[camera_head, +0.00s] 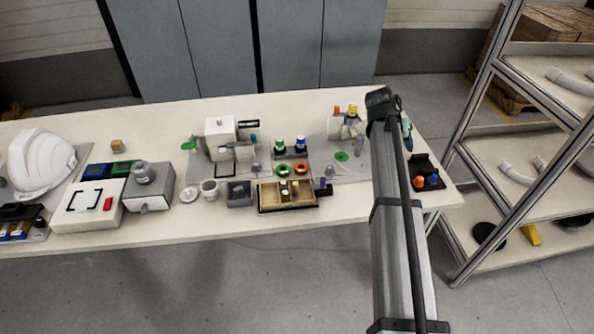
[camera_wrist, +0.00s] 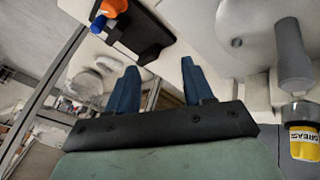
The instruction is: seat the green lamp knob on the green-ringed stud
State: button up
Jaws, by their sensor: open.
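A small white piece with a green top (camera_head: 280,143) stands upright beside a blue-topped one at mid-table; it may be the green lamp knob, but it is too small to be sure. A green ring (camera_head: 283,169) lies just in front of it, left of an orange ring; any stud inside is too small to make out. A flat green disc (camera_head: 342,156) lies farther right on a grey plate. My gripper (camera_wrist: 158,72) is open and empty in the wrist view, over the table's right end, well right of the green pieces. The arm mostly hides it in the head view.
A black holder (camera_wrist: 135,30) with orange and blue pieces is near my gripper. A grey post (camera_wrist: 293,60) and a grease jar (camera_wrist: 304,140) stand to its right. A wooden tray (camera_head: 262,208) lies in front of the rings. A shelf rack (camera_head: 485,150) stands right of the table.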

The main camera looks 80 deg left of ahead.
jog(key=s+a+r+g+y, duration=0.1)
jog(key=s+a+r+g, duration=0.1)
jog(key=s, duration=1.9)
jog(key=m+g+y, duration=0.1)
send_near(281, 166)
jog(key=x, duration=0.5)
jog(key=d+x, duration=0.1)
jog(key=x, duration=0.2)
jog(key=shift+w+f, duration=0.2)
jog(key=shift+w, duration=0.05)
jog(key=shift+c, duration=0.4)
jog(key=c, duration=0.6)
jog(key=shift+r, duration=0.1)
